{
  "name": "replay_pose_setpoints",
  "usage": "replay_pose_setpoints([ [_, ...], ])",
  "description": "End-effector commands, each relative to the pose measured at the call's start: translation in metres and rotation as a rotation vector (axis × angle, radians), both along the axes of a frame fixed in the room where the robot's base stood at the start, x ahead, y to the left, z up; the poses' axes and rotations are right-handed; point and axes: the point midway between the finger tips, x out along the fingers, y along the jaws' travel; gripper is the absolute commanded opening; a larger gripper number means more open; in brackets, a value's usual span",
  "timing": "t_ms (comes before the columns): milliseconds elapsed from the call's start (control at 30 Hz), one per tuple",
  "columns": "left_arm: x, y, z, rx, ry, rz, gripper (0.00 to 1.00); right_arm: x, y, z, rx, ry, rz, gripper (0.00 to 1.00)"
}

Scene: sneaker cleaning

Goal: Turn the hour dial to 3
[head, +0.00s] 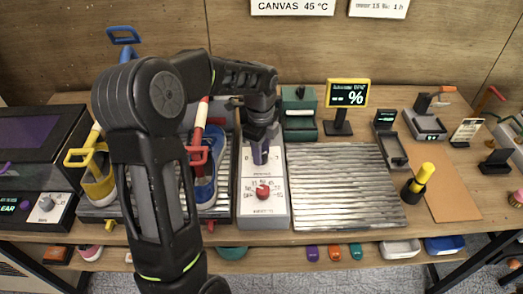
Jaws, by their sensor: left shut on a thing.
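A white control panel (244,208) stands in the middle of the bench. Its lower dial is a red knob (263,191) with numbers printed around it. My left gripper points down at the upper part of the panel and is shut on that dial. The markings around the upper dial are mostly covered, so I cannot read its setting. My right gripper is not in view.
A ribbed metal rack (345,188) lies right of the panel. A blue sneaker (206,190) and a yellow one (98,188) are on the left, partly behind my arm. A green box (299,115) and a percent display (348,93) stand behind. A brown board (448,190) lies right.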

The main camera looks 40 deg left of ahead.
Motion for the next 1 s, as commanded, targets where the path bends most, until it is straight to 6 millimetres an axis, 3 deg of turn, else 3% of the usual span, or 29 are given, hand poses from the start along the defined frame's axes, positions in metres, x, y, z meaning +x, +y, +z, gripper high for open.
replay_pose_setpoints([
  [400, 0.0014, 0.0008, 0.0017, 0.002, -0.004, -0.302, 0.0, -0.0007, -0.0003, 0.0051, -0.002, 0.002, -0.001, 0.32],
  [1000, 0.0017, 0.0006, 0.0015, 0.002, -0.005, -0.379, 0.0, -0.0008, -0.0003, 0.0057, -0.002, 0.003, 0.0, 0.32],
])
